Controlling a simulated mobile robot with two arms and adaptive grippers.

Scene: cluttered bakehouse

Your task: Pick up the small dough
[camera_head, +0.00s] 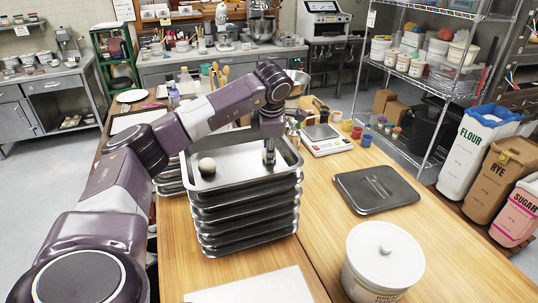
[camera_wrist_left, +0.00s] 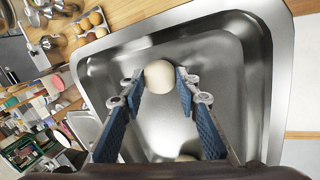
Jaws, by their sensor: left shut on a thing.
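A stack of steel trays stands on the wooden table. In the top tray (camera_head: 232,180), a pale round dough ball (camera_head: 207,166) lies towards the left. My left gripper (camera_head: 269,156) points down into the right part of this tray. In the left wrist view, my left gripper (camera_wrist_left: 159,82) is shut on the small dough (camera_wrist_left: 159,75), a pale ball between its fingertips. In the head view the fingers mostly hide this dough. Part of another pale ball (camera_wrist_left: 186,158) shows at the bottom of the wrist view. My right gripper is not in view.
A kitchen scale (camera_head: 326,140) and several small jars stand behind the trays to the right. A dark flat lid (camera_head: 377,189) and a white lidded bucket (camera_head: 383,265) are on the right of the table. A pale board (camera_head: 255,288) lies in front of the trays.

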